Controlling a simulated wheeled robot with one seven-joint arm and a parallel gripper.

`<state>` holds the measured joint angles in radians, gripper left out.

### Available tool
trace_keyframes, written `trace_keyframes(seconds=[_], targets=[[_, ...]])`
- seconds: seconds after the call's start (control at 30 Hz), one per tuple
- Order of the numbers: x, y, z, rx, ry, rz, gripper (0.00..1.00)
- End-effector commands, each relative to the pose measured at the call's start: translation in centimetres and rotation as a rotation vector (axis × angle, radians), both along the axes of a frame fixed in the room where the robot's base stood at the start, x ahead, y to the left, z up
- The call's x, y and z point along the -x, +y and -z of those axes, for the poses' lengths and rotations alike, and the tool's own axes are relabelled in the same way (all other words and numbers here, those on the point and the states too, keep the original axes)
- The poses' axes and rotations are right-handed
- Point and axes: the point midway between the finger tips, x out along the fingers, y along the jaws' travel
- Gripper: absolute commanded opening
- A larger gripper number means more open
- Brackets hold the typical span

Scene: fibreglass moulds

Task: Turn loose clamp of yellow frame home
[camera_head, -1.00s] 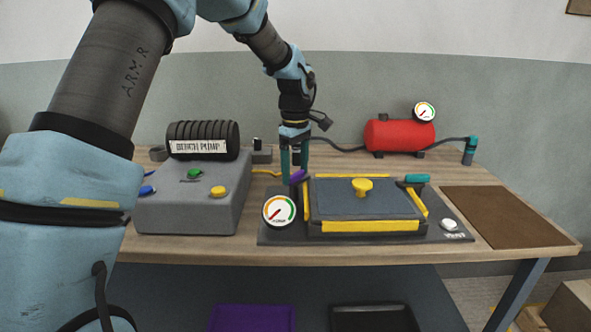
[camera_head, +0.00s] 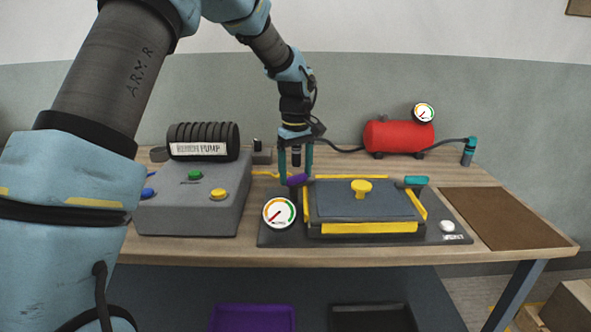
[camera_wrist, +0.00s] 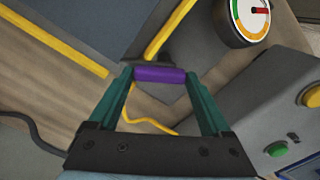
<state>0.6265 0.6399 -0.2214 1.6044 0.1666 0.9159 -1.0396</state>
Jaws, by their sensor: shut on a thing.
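The yellow frame (camera_head: 370,227) lies around a dark grey panel with a yellow knob (camera_head: 361,188) on a dark base plate. A clamp with a purple handle (camera_head: 297,180) is at the frame's left side, and a clamp with a teal handle (camera_head: 416,181) is at its right side. My gripper (camera_head: 296,176) points down at the left clamp. In the wrist view the purple handle (camera_wrist: 160,75) spans between the two teal fingertips, and my gripper (camera_wrist: 160,80) is shut on it. The clamp's lower part is partly hidden.
A gauge (camera_head: 279,212) stands close by at the base plate's front left. The grey bench pump box (camera_head: 190,215) with coloured buttons is to the left. A red tank (camera_head: 399,137) with a hose stands behind. A brown mat (camera_head: 507,217) lies clear at right.

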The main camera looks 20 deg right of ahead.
Motion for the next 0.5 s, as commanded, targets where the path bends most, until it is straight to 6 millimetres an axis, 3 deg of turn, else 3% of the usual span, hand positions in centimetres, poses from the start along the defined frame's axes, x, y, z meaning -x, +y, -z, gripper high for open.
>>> trace_keyframes(seconds=[0.5], targets=[[0.33,-0.01,-0.09,0.000,0.001,0.379,0.27]])
